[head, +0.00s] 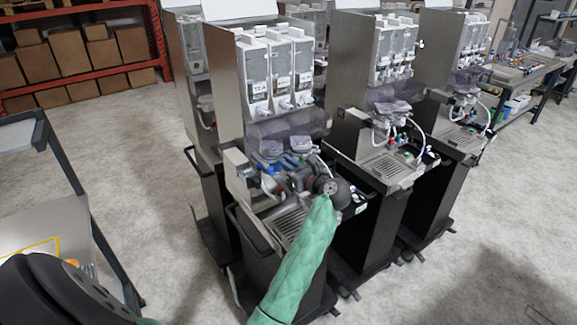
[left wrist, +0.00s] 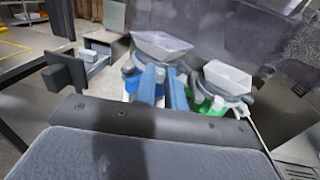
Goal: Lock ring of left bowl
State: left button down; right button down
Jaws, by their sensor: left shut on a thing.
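The dispenser in front of me has two pale, angular bowls under a smoky clear cover. The left bowl (left wrist: 160,45) has a blue lock ring (left wrist: 131,86) at its base; the right bowl (left wrist: 228,76) has a green one (left wrist: 215,108). In the head view the left bowl (head: 271,148) sits just beyond my left gripper (head: 286,164). In the left wrist view my left gripper (left wrist: 161,75) has its two fingers close together at the blue ring, shut on it. The fingers hide much of the ring. My right gripper is not in view.
A grey box-like part (left wrist: 82,68) sticks out left of the bowls. A drip tray (head: 287,222) lies below my wrist. More dispensers (head: 385,110) stand close on the right. A cart (head: 75,190) is at the left; open floor (head: 150,150) lies between.

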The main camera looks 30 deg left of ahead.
pick_arm(q)
jog(key=s+m+t+b, duration=0.1)
jog(key=t, duration=0.1)
jog(key=m+t+h+b, duration=0.1)
jog(key=shift+s+a+f+m+t+h+b, duration=0.1)
jog(key=shift+s+a+m+t+h+b, duration=0.2)
jog(key=shift+s+a+t+b, duration=0.1)
jog(key=shift+s+m+t, duration=0.15)
jog(key=shift+m+t, duration=0.15)
jog(key=shift+t, duration=0.1)
jog(key=shift+s+a+r+m+t+h+p, duration=0.25)
jog(key=shift+s+m+t+h+p, duration=0.1)
jog(key=shift+m+t+h, duration=0.35)
jog(key=shift+s+a+f+m+t+h+p, duration=0.1)
jog(key=shift+s+a+m+t+h+p, duration=0.2)
jog(key=shift+m+t+h, duration=0.4)
jog(key=shift+t, duration=0.3)
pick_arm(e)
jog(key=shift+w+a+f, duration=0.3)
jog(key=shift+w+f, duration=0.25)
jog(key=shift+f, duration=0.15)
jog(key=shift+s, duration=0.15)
